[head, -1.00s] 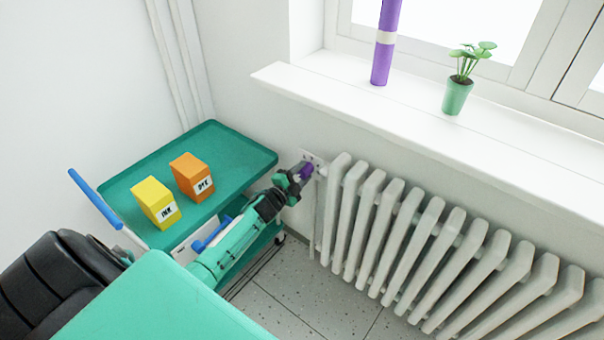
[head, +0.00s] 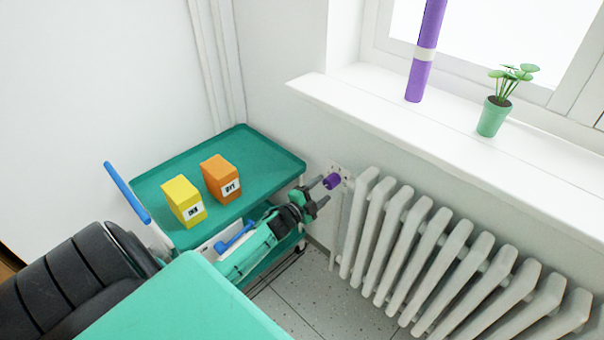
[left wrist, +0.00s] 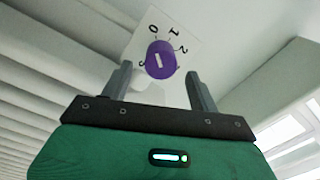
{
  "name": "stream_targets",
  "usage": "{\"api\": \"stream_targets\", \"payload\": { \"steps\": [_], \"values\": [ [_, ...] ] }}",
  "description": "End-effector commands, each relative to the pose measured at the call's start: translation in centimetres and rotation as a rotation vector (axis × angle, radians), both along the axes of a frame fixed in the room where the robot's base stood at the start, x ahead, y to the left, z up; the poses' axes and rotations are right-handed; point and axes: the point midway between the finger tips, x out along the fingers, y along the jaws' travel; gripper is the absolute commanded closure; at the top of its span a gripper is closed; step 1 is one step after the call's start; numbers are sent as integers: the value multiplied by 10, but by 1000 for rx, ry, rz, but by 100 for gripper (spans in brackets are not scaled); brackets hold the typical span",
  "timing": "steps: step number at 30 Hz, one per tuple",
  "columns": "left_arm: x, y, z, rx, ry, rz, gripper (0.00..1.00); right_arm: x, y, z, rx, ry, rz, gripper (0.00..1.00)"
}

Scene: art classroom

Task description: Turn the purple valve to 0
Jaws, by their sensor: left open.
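The purple valve (head: 332,181) sits on a white plate on the wall, left of the radiator. In the left wrist view the valve (left wrist: 160,66) carries a short white mark, close to upright in the picture. Its dial plate (left wrist: 157,21) shows a 0 above the valve, then 1 and 2 to the right; another character at the left is partly hidden. My left gripper (head: 318,194) is open and points at the valve from just short of it. Its two fingers stand apart, to either side of the valve in the wrist view, and do not touch it. My right gripper is out of view.
The white radiator (head: 440,245) stands close to the right of the valve, under the sill (head: 400,120). A green cart (head: 262,150) with a yellow box (head: 184,201) and an orange box (head: 221,178) stands at the left, near my arm.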

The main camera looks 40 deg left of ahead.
Motion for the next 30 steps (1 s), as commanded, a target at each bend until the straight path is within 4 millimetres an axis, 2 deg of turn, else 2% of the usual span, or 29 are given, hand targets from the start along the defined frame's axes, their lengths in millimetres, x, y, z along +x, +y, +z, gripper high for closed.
{"api": "stream_targets", "payload": {
  "steps": [9, 15, 21, 30],
  "values": [
    [-58, 4, -2, 1, 2, -1, 39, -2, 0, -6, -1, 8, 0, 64],
    [-84, 6, -2, -1, 1, 0, 39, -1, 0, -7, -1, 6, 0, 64],
    [-95, 7, -2, -1, 0, 0, 39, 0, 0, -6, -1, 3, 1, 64],
    [-96, 7, -2, 0, 0, 0, 39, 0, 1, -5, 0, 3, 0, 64]
  ]
}}
